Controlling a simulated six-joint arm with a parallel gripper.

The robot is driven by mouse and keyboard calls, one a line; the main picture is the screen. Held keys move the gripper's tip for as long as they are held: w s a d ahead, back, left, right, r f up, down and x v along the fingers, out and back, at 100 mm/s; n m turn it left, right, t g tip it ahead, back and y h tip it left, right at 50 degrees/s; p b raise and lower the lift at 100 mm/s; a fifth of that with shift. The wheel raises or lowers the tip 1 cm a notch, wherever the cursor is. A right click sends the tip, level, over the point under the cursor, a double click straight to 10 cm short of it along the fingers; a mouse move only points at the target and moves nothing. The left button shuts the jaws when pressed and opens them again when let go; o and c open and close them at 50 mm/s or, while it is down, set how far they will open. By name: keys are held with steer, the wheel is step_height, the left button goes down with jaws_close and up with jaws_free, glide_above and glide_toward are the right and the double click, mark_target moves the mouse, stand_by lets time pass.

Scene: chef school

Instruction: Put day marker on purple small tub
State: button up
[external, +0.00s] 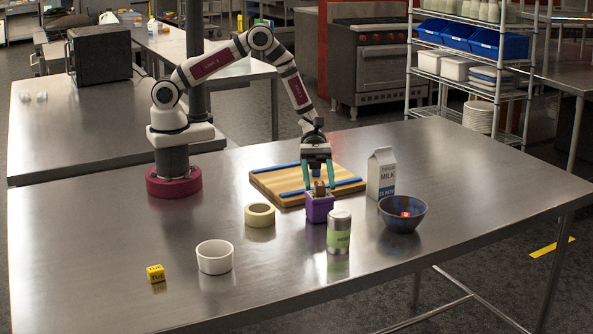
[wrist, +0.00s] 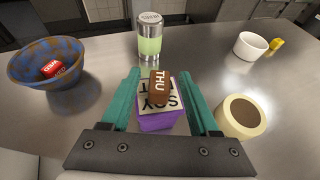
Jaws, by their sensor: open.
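A purple small tub (external: 319,208) stands on the steel table in front of the cutting board; it also shows in the wrist view (wrist: 160,121), with a pale lettered top. A brown day marker reading THU (wrist: 159,84) is on top of the tub, slightly tilted in the wrist view, and shows small in the external view (external: 319,188). My gripper (external: 318,183) is open above the tub. Its teal fingers are on either side of the marker, with visible gaps in the wrist view (wrist: 160,76).
A green-labelled shaker (external: 339,232) stands close to the tub. A blue bowl (external: 402,214) holds a red marker (external: 405,214). A milk carton (external: 381,174), tape roll (external: 259,215), white ramekin (external: 214,257) and yellow TUE marker (external: 155,273) stand around. A cutting board (external: 275,181) lies behind.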

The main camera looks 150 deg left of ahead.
steer(key=v, duration=1.1)
steer(key=d+r+m+g+h, duration=0.2)
steer(key=d+r+m+g, duration=0.25)
steer(key=d+m, duration=0.6)
steer(key=d+r+m+g+h, duration=0.1)
steer(key=d+r+m+g, duration=0.2)
steer(key=d+m+g, duration=0.7)
steer(key=s+d+r+m+t+y, duration=0.1)
steer(key=s+d+m+y, duration=0.3)
steer(key=s+m, duration=0.3)
steer(key=s+d+r+m+t+y, duration=0.1)
steer(key=s+d+m+y, duration=0.3)
steer(key=s+m, duration=0.3)
steer(key=m+y, duration=0.1)
steer(key=m, duration=0.1)
steer(key=shift+r+m+y, duration=0.35)
steer(key=shift+y, duration=0.05)
